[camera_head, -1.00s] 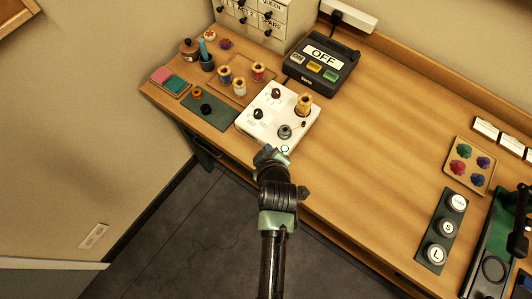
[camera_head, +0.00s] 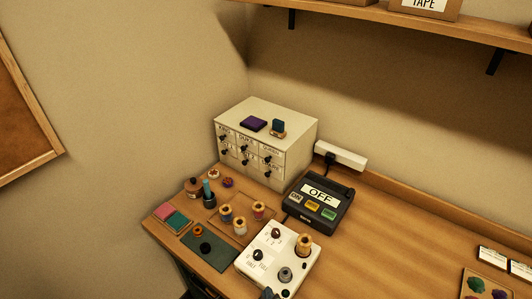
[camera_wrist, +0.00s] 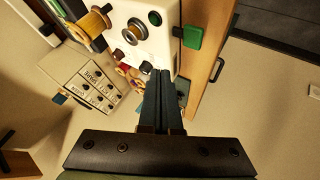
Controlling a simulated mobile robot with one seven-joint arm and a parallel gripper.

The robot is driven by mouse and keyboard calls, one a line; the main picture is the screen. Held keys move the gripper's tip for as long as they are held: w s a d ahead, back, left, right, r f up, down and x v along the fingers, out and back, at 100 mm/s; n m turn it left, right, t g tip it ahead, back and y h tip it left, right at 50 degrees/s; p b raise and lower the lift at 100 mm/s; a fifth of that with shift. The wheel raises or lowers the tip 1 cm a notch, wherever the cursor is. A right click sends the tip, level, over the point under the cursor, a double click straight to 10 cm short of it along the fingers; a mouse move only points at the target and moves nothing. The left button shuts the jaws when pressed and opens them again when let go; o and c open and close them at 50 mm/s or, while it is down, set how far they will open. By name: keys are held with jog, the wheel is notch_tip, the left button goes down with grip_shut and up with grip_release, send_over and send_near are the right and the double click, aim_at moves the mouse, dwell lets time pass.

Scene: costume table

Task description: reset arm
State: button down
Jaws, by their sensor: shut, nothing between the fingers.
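My gripper (camera_wrist: 160,85) is shut and empty in the wrist view, its dark fingers pressed together. The fingertips appear beside the edge of a white control box (camera_wrist: 152,45); I cannot tell whether they touch it. In the head view only a small dark part of my arm's end shows at the bottom edge, in front of the white box (camera_head: 268,260). The rest of my arm is below that picture. The box carries knobs and an upright thread spool (camera_head: 304,243), also seen in the wrist view (camera_wrist: 88,26).
A dark device labelled OFF (camera_head: 318,203) stands behind the box. A labelled drawer cabinet (camera_head: 290,152) is at the back. Several spools and pots stand left of the box. A tray (camera_head: 470,288) lies at right; the tabletop (camera_head: 395,245) between is clear. A shelf (camera_head: 400,22) hangs above.

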jog(key=w+r+m+t+b, duration=0.1)
jog(key=w+r+t, duration=0.25)
jog(key=r, duration=0.75)
jog(key=w+r+m+t+b, duration=0.1)
jog(key=w+r+m+t, duration=0.2)
jog(key=r, duration=0.9)
jog(key=w+r+t+b, duration=0.2)
jog(key=w+r+t, duration=0.15)
jog(key=r, duration=0.75)
jog(key=s+r+m+t, duration=0.2)
jog(key=s+r, duration=0.3)
jog(key=r, duration=0.5)
jog(key=s+r+m+t+b, duration=0.1)
jog(key=s+r, duration=0.4)
jog(key=r, duration=0.5)
jog(key=s+r+m+t+h+b, duration=0.1)
jog(key=s+r+m+t, duration=0.2)
jog(key=r, duration=0.7)
jog(key=s+t, duration=0.2)
jog(key=s, duration=0.1)
jog(key=shift+a, duration=0.2)
jog(key=shift+f+b, duration=0.2)
jog(key=shift+b, duration=0.15)
